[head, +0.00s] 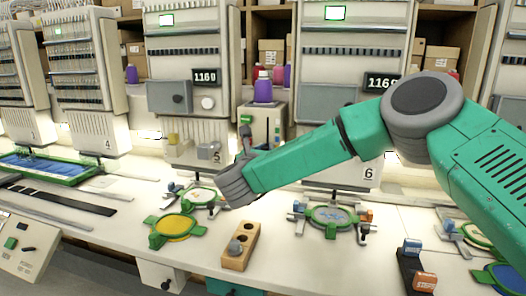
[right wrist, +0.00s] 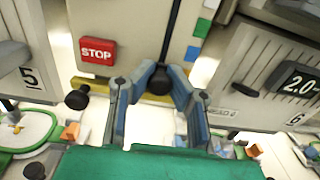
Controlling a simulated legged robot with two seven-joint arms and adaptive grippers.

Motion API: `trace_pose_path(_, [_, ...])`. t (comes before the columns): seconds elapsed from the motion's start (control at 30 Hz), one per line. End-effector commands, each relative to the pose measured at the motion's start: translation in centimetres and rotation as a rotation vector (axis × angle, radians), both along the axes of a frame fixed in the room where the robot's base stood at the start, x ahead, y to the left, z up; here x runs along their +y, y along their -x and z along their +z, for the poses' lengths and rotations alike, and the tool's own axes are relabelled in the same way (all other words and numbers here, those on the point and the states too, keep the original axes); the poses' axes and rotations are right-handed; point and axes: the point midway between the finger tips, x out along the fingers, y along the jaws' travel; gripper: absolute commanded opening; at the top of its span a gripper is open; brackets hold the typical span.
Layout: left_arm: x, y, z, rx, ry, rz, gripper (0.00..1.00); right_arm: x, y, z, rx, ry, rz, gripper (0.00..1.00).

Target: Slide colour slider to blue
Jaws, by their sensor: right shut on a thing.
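The colour slider is a black knob (right wrist: 160,82) in a dark vertical slot on a beige control panel (right wrist: 130,20). In the right wrist view the knob is at the slot's lower end. Coloured squares run along the slot's right side; the green square (right wrist: 202,28) is above the blue square (right wrist: 191,53), which is lowest and slightly above the knob's level. My right gripper (right wrist: 158,88) is shut on the knob, with one blue-grey finger on each side. In the head view my right gripper (head: 246,138) is in front of the panel (head: 272,112), partly hiding it. My left gripper is not in view.
A red STOP button (right wrist: 96,50) is left of the slot. A purple thread cone (head: 263,88) stands above the panel. Embroidery machines flank it. On the white table are a yellow hoop (head: 174,226), a green hoop fixture (head: 330,216) and a wooden block (head: 240,248).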

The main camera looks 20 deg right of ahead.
Motion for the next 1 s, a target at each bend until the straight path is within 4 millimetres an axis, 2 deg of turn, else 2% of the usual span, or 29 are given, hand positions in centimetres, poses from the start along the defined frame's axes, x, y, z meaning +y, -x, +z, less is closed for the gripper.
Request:
trace_pose_path(0.2, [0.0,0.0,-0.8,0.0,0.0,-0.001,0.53,0.5,0.0,2.3,-0.002,-0.002,0.013,0.0])
trace_pose_path(0.4, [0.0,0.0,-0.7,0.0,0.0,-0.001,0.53,0.5,0.0,2.4,-0.001,-0.001,0.012,0.0])
trace_pose_path(0.5, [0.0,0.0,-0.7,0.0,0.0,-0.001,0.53,0.5,0.0,2.4,-0.001,-0.001,0.011,0.39])
trace_pose_path(0.87, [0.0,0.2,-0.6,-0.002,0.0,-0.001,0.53,0.6,0.2,2.4,-0.001,0.0,0.012,0.39])
trace_pose_path(1.0, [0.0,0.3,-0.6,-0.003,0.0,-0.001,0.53,1.5,1.4,2.4,-0.001,-0.001,0.015,0.39])
